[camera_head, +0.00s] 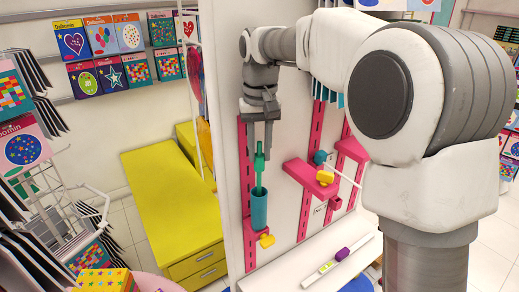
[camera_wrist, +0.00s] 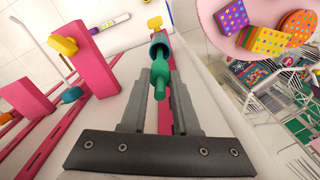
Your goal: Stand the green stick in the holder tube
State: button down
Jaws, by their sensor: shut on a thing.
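The green stick (camera_head: 260,163) is upright between the fingers of my gripper (camera_head: 260,143), which is shut on it. The teal holder tube (camera_head: 259,211) stands on a pink bracket directly below. The stick's lower end meets the tube's mouth and seems to be inside it; how deep I cannot tell. In the wrist view the green stick (camera_wrist: 160,76) lies between the fingertips of my gripper (camera_wrist: 162,80), in line with the teal tube (camera_wrist: 157,47) beyond.
A white panel with pink rails carries the tube. A pink shelf (camera_head: 299,172) with a yellow part (camera_head: 325,177) is to the right. A white ledge (camera_head: 300,269) holds a purple-capped tester (camera_head: 342,254). A yellow cabinet (camera_head: 170,195) stands left of the panel.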

jog(key=shift+f, duration=0.3)
jog(key=shift+f+b, duration=0.35)
jog(key=shift+f, duration=0.1)
grip_release()
dwell(0.5)
